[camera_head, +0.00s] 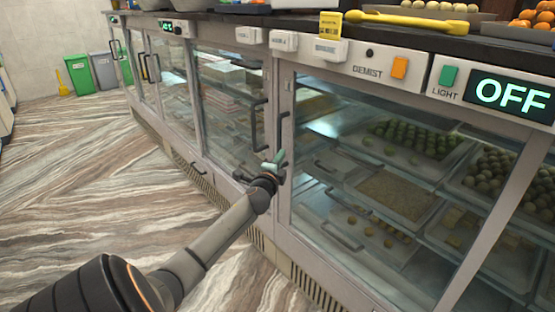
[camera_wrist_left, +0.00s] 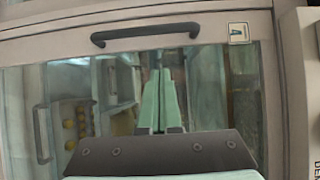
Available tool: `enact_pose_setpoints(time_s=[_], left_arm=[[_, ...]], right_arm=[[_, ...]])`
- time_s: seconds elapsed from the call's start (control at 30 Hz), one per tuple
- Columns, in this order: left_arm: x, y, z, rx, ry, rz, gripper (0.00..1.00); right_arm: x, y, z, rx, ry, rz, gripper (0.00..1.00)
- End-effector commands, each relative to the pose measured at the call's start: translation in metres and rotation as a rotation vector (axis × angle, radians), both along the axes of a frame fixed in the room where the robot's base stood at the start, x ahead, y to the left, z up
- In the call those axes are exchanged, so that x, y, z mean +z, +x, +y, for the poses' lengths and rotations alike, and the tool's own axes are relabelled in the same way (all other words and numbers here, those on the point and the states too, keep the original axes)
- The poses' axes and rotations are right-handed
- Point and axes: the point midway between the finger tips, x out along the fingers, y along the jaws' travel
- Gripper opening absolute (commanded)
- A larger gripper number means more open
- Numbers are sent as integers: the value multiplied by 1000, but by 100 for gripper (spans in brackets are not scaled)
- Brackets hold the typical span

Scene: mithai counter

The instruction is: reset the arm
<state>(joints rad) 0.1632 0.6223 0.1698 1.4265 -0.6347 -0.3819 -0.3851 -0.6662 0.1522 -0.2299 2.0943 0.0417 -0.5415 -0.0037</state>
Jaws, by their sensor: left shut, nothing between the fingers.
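My left arm reaches in from the bottom left in the head view. Its left gripper (camera_head: 279,157) is in front of the glass sweets counter, near the frame post between two glass doors. In the left wrist view the two pale green fingers (camera_wrist_left: 160,88) are together, with nothing between them. They point at a glass door (camera_wrist_left: 225,85) with a dark bar handle (camera_wrist_left: 145,35) above them. I cannot tell whether the fingertips touch the glass. My right gripper does not show.
The counter's glass case (camera_head: 400,165) holds trays of sweets on shelves. A demist switch (camera_head: 399,67), a light switch (camera_head: 448,75) and a display reading OFF (camera_head: 512,94) are on its top rail. Green and grey bins (camera_head: 80,75) stand at the far left. The striped floor (camera_head: 90,180) is clear.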

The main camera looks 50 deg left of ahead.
Motion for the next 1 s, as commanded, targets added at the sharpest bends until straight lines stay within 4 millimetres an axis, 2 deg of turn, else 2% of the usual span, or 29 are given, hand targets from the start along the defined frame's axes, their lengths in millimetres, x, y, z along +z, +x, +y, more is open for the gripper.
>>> enact_pose_setpoints(time_s=[0.07,0.27,0.67,0.77,0.83,0.97,1.0], left_arm=[[1,-10,-7,-1,-1,1,0],[0,-25,-16,0,-1,1,0],[-4,-29,-22,-5,-11,2,0],[-25,-32,-41,-33,-69,16,0],[-52,-37,-66,-65,-151,35,0],[-116,-60,-133,-135,-380,86,0],[-135,-70,-156,-151,-461,103,0]], right_arm=[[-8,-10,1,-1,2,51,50],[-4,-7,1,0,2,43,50],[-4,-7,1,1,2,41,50],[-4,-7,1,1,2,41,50],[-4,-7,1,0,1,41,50],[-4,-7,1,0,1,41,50],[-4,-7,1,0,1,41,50]])
